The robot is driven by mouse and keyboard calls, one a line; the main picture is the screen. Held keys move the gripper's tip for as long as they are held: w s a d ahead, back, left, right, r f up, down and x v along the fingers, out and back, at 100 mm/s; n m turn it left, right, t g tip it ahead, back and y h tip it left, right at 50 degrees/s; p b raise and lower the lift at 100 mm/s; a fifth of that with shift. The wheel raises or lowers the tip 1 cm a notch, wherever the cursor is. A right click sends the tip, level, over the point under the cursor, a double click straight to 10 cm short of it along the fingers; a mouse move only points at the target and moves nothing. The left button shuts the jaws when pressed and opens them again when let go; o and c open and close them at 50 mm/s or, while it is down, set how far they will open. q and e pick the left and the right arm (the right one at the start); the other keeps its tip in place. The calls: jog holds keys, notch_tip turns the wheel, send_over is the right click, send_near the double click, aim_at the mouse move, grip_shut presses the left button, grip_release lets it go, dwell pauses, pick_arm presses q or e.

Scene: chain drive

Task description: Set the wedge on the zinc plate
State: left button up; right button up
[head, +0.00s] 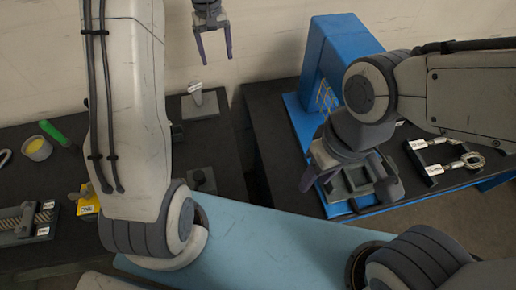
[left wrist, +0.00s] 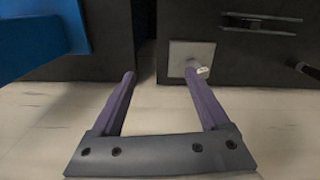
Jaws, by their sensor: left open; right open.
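A light grey square plate (head: 211,105), possibly the zinc plate, lies on the left black bench. A small grey piece with a white label (head: 196,92) stands on or over it; I cannot read the label or tell whether this is the wedge. In the left wrist view the plate (left wrist: 181,51) and labelled piece (left wrist: 203,71) lie beyond the right fingertip. My left gripper (head: 214,58) is open and empty, at the wall side of the benches. My right gripper (head: 347,188) is open over a grey fixture on the right bench; its jaws are partly hidden.
A blue machine (head: 345,45) stands on the right bench, with a labelled chain piece (head: 445,160) beside it. A gap separates the benches. The left bench holds a green-handled tool (head: 55,133), a cup (head: 37,148), a yellow block (head: 88,204) and a chain tray (head: 28,222).

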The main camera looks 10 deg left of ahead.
pick_arm(q)
jog(key=s+d+r+m, duration=0.2)
jog(key=s+d+m, duration=0.2)
jog(key=s+d, duration=0.45)
jog(key=s+d+r+m, duration=0.3)
jog(key=s+d+m, duration=0.1)
jog(key=s+d, duration=0.5)
jog(key=s+d+f+m, duration=0.1)
jog(key=s+d+m, duration=0.15)
jog(key=s, duration=0.55)
jog(key=s+d+f+m, duration=0.1)
jog(key=s+m, duration=0.2)
jog(key=s, duration=0.5)
jog(key=shift+h, duration=0.4)
notch_tip(320, 180, down, 5)
jog(key=b, duration=0.5)
jog(key=shift+f, duration=0.2)
